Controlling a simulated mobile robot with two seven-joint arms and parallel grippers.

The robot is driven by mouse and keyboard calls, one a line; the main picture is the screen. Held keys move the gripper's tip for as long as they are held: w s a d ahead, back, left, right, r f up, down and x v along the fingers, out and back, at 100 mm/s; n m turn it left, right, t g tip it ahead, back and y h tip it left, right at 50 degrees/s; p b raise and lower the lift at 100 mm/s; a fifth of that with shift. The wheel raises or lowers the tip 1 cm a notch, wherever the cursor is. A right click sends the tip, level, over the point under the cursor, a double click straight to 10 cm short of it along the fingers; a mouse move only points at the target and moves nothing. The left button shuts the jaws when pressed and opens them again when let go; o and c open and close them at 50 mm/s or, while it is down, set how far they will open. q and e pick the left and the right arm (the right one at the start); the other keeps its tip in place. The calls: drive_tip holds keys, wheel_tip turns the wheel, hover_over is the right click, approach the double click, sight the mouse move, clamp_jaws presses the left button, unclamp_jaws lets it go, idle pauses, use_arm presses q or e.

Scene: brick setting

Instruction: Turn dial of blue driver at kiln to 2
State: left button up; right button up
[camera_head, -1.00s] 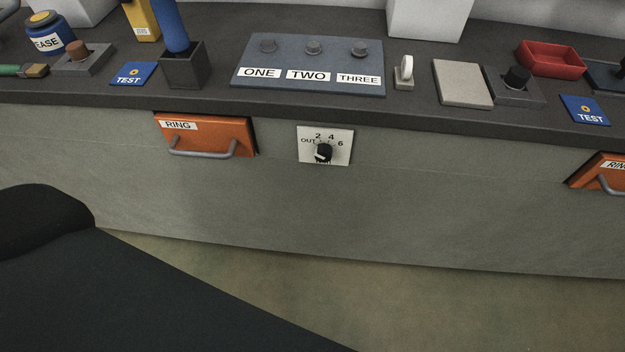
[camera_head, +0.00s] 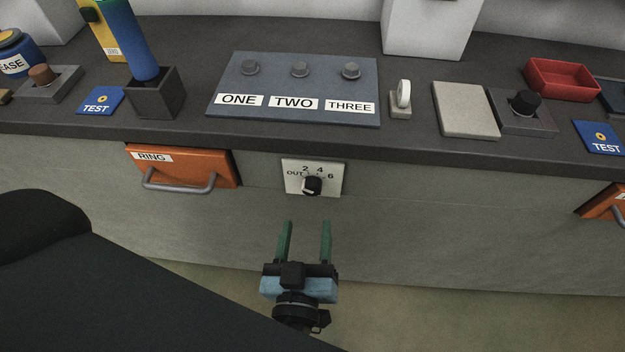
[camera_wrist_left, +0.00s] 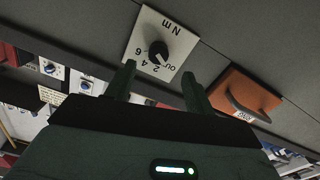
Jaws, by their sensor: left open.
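The black dial (camera_head: 312,186) sits on a white plate (camera_head: 292,187) on the counter's front face, marked OUT, 2, 4, 6. In the left wrist view the dial (camera_wrist_left: 158,50) and plate (camera_wrist_left: 148,25) show close, with "N m" on the plate. The dial's pale mark seems turned towards OUT; I cannot read it exactly. My left gripper (camera_head: 305,226) is open and empty, its green fingers pointing at the plate from just below in the head view. In the wrist view its fingertips (camera_wrist_left: 158,69) flank the dial's line, apparently short of it. A blue cylinder (camera_head: 130,42) stands tilted in a grey holder (camera_head: 160,97).
An orange RING drawer (camera_head: 215,169) with a grey handle is left of the plate; another orange front (camera_head: 603,202) is far right. The dark counter edge (camera_head: 380,147) runs above. A button panel (camera_head: 280,82) lies on top. The wall below the plate is clear.

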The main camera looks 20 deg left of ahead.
sight(311, 192)
use_arm(q)
drive_tip(key=x, duration=0.2)
drive_tip(key=p+x, duration=0.1)
drive_tip(key=x, duration=0.3)
drive_tip(key=shift+w+r+p, duration=0.25)
drive_tip(key=shift+w+p, duration=0.05)
drive_tip(key=shift+w+a, duration=0.15)
drive_tip(key=shift+w, duration=0.3)
use_arm(e)
drive_tip(key=shift+v, duration=0.8)
drive_tip(key=shift+s+a, duration=0.1)
drive_tip(key=shift+a, duration=0.1)
use_arm(q)
drive_tip(key=c, duration=0.7)
drive_tip(key=shift+c, duration=1.3)
use_arm(e)
drive_tip(key=shift+w+d, duration=0.15)
drive_tip(key=shift+w, duration=0.1)
